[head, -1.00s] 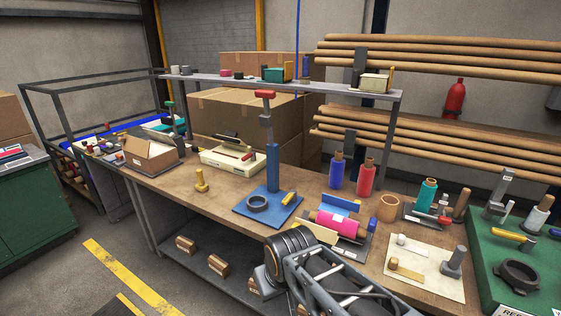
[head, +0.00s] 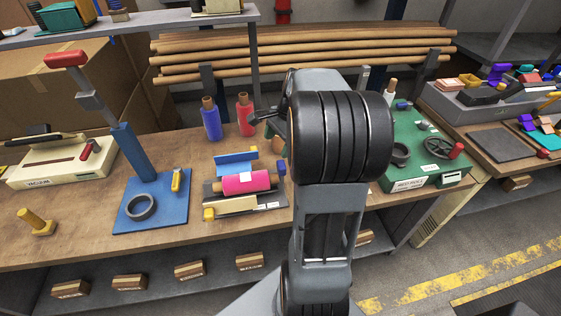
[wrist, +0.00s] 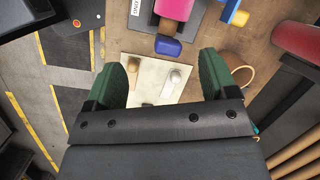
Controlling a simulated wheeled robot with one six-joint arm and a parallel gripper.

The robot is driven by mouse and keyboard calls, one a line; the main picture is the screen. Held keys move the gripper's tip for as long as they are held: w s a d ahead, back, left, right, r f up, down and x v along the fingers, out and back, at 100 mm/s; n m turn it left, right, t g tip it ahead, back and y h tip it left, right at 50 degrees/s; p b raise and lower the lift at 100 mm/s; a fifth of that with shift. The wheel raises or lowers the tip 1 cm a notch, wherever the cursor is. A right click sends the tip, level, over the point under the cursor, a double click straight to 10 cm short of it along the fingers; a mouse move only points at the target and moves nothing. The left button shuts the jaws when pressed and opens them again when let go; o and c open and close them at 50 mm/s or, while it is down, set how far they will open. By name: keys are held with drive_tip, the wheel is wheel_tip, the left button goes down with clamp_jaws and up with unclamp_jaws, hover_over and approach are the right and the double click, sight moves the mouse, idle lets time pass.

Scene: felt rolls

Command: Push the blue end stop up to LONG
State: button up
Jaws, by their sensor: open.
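The pink felt roll (head: 246,182) lies in a grey fixture on the bench, with an upright blue plate (head: 236,164) behind it. A small blue block, which looks like the blue end stop (head: 281,168), is at the roll's right end, partly hidden by my arm. In the wrist view the blue end stop (wrist: 168,46) sits just off the end of the pink roll (wrist: 175,8).
A pale board (wrist: 147,72) with pegs lies below my gripper. A tan cup (wrist: 238,65) is near the right finger. A blue-based press (head: 150,200) stands left. Open floor lies right of the bench.

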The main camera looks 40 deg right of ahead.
sight(283, 163)
drive_tip(key=d+f+m+y, duration=0.1)
drive_tip(key=d+f+m, duration=0.1)
drive_tip(key=d+m, duration=0.4)
drive_tip(key=shift+n, duration=0.5)
drive_tip(key=x, duration=0.4)
drive_tip(key=p+x, duration=0.1)
drive_tip(key=x, duration=0.7)
drive_tip(key=shift+w+d+f+p, duration=0.25)
drive_tip(key=shift+w+f+p, duration=0.05)
drive_tip(key=shift+w+f, duration=0.05)
